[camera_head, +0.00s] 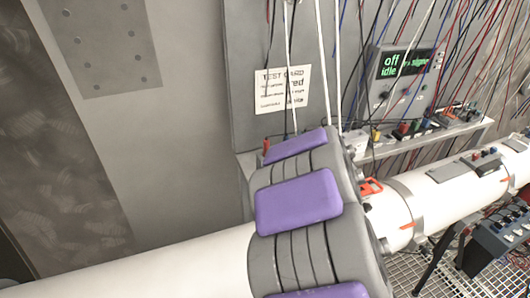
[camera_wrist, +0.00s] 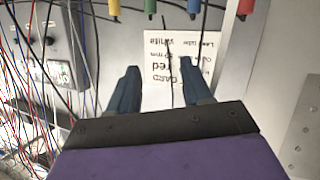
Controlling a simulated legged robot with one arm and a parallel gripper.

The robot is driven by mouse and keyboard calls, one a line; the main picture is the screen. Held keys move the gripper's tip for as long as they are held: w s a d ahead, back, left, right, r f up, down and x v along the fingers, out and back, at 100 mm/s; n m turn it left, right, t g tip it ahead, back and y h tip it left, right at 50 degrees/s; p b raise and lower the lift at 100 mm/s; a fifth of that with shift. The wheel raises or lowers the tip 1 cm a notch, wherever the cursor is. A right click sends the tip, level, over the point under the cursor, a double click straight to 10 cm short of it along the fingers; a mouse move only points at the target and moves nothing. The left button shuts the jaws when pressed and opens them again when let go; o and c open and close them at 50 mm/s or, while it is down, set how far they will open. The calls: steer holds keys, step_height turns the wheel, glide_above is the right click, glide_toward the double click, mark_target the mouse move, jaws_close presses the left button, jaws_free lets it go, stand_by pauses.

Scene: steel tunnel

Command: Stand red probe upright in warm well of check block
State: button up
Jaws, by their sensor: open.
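The red probe (camera_wrist: 245,8) shows at the top edge of the wrist view, right of a blue, a green and a yellow one; most of it is cut off. A small red tip beside my arm in the head view may be the same probe. My gripper (camera_wrist: 160,78) is open and empty, its two dark fingers apart in front of the test card (camera_wrist: 168,70). In the head view my arm hides the gripper. The card (camera_head: 283,89) shows the word "red". I cannot make out the check block or its warm well for certain.
A meter (camera_head: 405,75) reading "off idle" stands on a shelf (camera_head: 430,136) with small coloured parts. Many thin cables hang around it. A white pipe (camera_head: 460,190) with clamps runs across below. A dark device (camera_head: 497,240) stands at lower right above a floor grating.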

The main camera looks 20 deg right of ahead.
mark_target(266, 149)
steer(key=w+a+f+n+t+y, duration=0.3)
steer(key=w+a+f+n+y, duration=0.15)
steer(key=a+y, duration=0.35)
step_height(266, 149, down, 7)
steer(key=d+y, duration=0.2)
steer(key=shift+b+x, duration=0.3)
steer(key=shift+x, duration=3.95)
steer(key=shift+a, duration=0.1)
steer(key=shift+c, duration=0.4)
steer(key=shift+a, duration=0.15)
steer(key=c, duration=0.3)
steer(key=shift+d, duration=0.25)
jaws_close()
